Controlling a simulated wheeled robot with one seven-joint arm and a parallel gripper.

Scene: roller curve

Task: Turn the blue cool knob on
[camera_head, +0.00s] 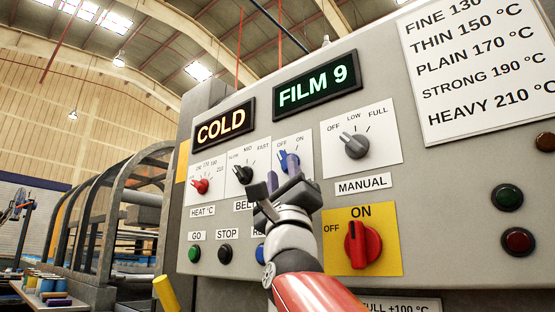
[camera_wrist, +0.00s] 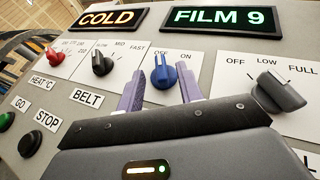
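The blue cool knob (camera_wrist: 163,77) sits on a white plate marked OFF and ON. Its pointer is turned up toward OFF in the wrist view. My gripper (camera_wrist: 160,88) is open, with its two purple fingers on either side of the knob's lower part in that view. The fingers look empty, and I cannot tell whether either touches the knob. In the head view, my gripper (camera_head: 282,172) is in front of the panel and partly hides the blue knob (camera_head: 285,159).
The black belt knob (camera_head: 243,175) and red heat knob (camera_head: 202,186) are to the left. A grey OFF/LOW/FULL knob (camera_head: 355,146) is to the right. A red main switch (camera_head: 362,245) on yellow is below right. Displays read COLD (camera_head: 222,126) and FILM 9 (camera_head: 314,88).

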